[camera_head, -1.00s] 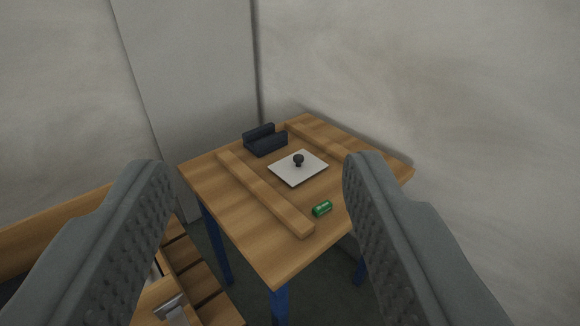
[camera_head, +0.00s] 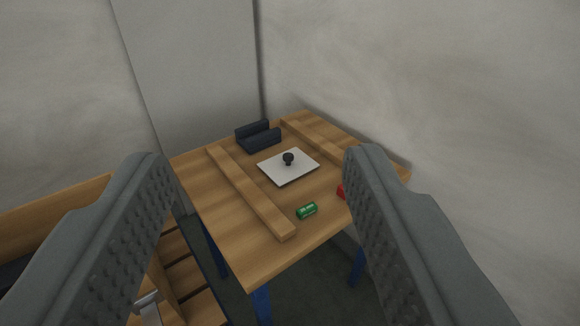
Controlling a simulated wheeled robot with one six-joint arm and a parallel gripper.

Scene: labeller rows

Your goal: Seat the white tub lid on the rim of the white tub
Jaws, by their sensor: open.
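The white tub lid (camera_head: 279,171) is a flat white square plate with a black round knob (camera_head: 288,157) on top. It lies on the wooden table (camera_head: 212,212) between two wooden rails. My gripper (camera_head: 254,160) is open and empty, its two grey ridged fingers wide apart in the foreground. The lid lies beyond the fingers and shows between them, not touched. The white tub is not seen in this view.
A green cylinder (camera_head: 307,211) lies near the table's front. A red thing (camera_head: 341,190) is partly hidden by the right finger. A dark holder (camera_head: 258,137) stands at the back. Wooden rails (camera_head: 250,193) flank the lid. A slatted wooden structure (camera_head: 188,272) is at lower left.

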